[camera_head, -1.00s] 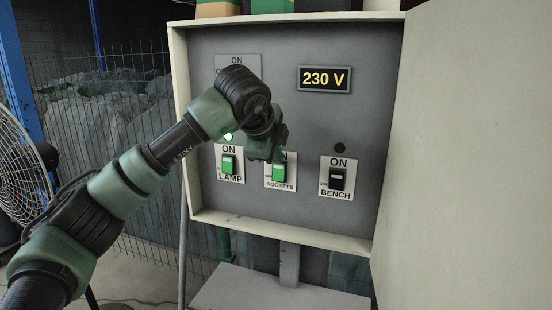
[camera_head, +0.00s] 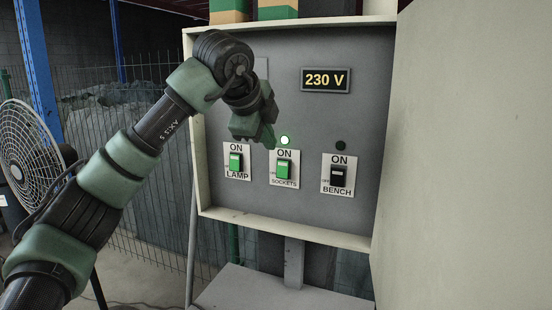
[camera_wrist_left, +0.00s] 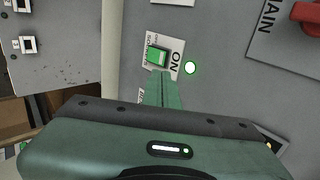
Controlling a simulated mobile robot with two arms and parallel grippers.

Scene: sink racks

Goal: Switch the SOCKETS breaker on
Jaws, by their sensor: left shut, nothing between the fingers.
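The SOCKETS breaker (camera_head: 283,170) is a green rocker on a white label in the grey panel. The round lamp (camera_head: 285,140) above it glows. My left gripper (camera_head: 270,143) is shut and empty, just above and left of the SOCKETS label, apparently apart from the rocker. In the left wrist view, the shut fingers (camera_wrist_left: 162,88) point toward the SOCKETS label, with the green rocker (camera_wrist_left: 158,55) just beyond the tips and the lit lamp (camera_wrist_left: 190,67) beside it. That view cannot settle the gap. My right gripper is not in view.
The LAMP breaker (camera_head: 236,162) is green, left of SOCKETS. The BENCH breaker (camera_head: 338,177) is black under a dark lamp (camera_head: 340,146). The display (camera_head: 326,79) reads 230 V. A red switch (camera_wrist_left: 308,14) shows by a MAIN label. The open cabinet door (camera_head: 470,150) fills the right.

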